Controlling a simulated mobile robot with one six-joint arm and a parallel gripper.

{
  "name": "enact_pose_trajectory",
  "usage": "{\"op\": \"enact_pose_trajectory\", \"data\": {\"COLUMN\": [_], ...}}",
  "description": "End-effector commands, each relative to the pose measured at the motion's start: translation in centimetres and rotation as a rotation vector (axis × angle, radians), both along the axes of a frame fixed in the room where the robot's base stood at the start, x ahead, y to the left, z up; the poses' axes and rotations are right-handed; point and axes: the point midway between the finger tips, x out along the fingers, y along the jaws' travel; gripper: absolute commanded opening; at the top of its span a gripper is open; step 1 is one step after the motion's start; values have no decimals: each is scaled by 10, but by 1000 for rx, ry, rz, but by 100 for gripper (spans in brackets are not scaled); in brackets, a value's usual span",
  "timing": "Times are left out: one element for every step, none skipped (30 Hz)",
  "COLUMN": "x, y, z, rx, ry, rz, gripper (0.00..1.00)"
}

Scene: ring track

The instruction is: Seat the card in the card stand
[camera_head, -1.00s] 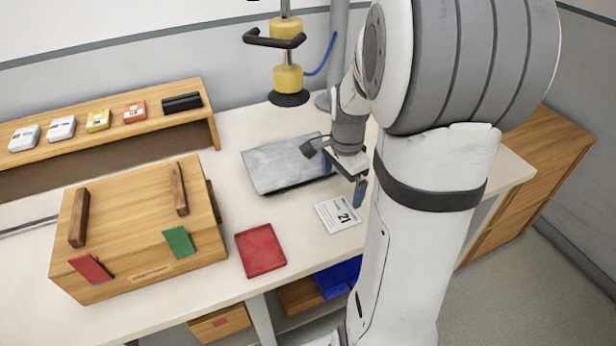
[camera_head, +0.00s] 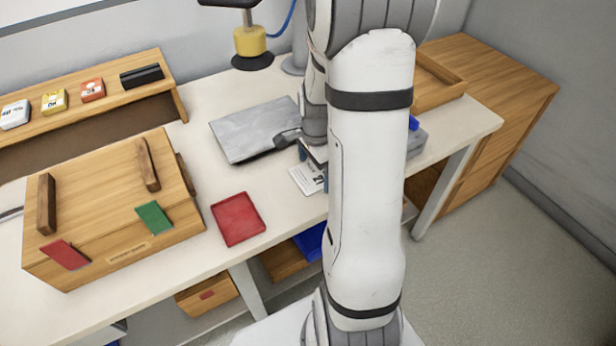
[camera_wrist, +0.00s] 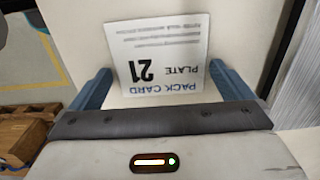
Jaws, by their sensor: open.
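The card (camera_head: 304,181) is white with a black "21" and lies flat on the bench, partly hidden by my arm in the head view. In the wrist view the card (camera_wrist: 160,55), printed "PACK CARD PLATE 21", appears upside down between my fingers. My gripper (camera_wrist: 160,72) is open, with its blue fingers on either side of the card's near end and nothing held. In the head view my gripper (camera_head: 316,168) is just over the card, mostly behind my arm. A black block (camera_head: 142,76) on the shelf looks like the card stand; it has no card in it.
A grey plate (camera_head: 250,130) lies behind the card. A red tray (camera_head: 238,219) and a wooden box (camera_head: 110,215) stand to the left. A yellow and black hanging tool (camera_head: 250,45) is at the back. The wooden shelf (camera_head: 80,120) holds several small coloured packs.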

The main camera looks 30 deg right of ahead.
Motion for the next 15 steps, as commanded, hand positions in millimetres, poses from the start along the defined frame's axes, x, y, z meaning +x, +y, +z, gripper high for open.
{"op": "enact_pose_trajectory", "data": {"x": [0,0,0,0,0,0,0,0,0,0,0,0,0,0,0], "y": [0,0,0,0,0,0,0,0,0,0,0,0,0,0,0], "z": [0,0,0,0,0,-1,-1,-1,-2,-1,-1,-1,-1,-1,-1], "rx": [0,0,0,0,0,0,0,0,0,0,0,0,0,0,0], "ry": [0,0,0,0,0,0,0,0,0,0,0,0,0,0,0], "rz": [0,0,0,1,1,1,1,1,1,1,1,1,1,1,1], "gripper": [100,100,100,100,100,100,100,100,100,98,95,92,89,87,84]}}
